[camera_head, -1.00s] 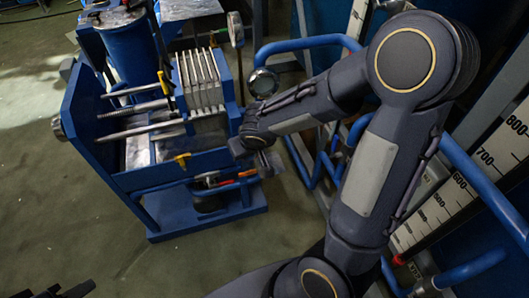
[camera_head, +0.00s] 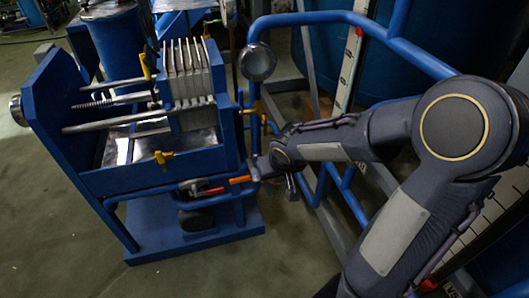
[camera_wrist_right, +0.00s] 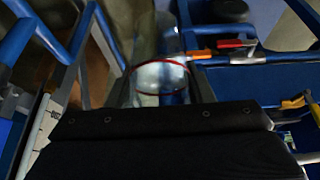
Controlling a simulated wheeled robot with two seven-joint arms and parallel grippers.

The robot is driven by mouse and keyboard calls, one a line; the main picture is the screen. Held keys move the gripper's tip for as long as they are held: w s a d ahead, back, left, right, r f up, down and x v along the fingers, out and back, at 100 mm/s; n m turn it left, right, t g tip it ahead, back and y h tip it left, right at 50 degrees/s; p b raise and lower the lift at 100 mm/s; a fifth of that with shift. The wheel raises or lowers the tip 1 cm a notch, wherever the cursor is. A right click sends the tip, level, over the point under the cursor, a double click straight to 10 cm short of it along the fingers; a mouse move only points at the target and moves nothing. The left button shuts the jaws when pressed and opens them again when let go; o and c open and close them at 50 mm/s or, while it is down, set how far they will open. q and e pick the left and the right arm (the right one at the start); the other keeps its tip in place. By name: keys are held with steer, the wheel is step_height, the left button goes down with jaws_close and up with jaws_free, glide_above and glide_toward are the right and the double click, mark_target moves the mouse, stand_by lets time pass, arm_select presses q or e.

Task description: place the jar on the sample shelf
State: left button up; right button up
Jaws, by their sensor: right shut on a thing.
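My right gripper (camera_head: 288,183) reaches beside the right side of the blue filter-press frame, by the blue pipe rails. In the right wrist view the gripper (camera_wrist_right: 163,82) is shut on a clear jar (camera_wrist_right: 160,76) with a red ring around its rim. The jar sits between the two dark fingers, clear of the floor as far as I can tell. In the head view the jar is too small or hidden behind the wrist to make out. I cannot clearly identify the sample shelf in either view. My left gripper is out of view.
The blue filter press (camera_head: 150,185) with pale plates (camera_head: 190,75) stands at the left. Red- and orange-handled tools (camera_head: 212,187) sit along its front rail. Blue pipe rails (camera_head: 340,20) and a round gauge (camera_head: 257,62) stand behind my right arm. The lower-left floor is open.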

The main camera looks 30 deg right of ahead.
steer(key=w+d, duration=0.1)
steer(key=w, duration=0.6)
steer(key=w+d, duration=0.1)
steer(key=w, duration=0.2)
steer(key=shift+w+d+b, duration=0.15)
steer(key=shift+d+b, duration=0.15)
steer(key=shift+w+f+b, duration=0.15)
steer(key=shift+f+b, duration=0.1)
steer(key=shift+b, duration=0.05)
steer(key=shift+r, duration=0.15)
steer(key=shift+f, duration=0.25)
steer(key=o, duration=1)
steer(key=shift+o, duration=0.3)
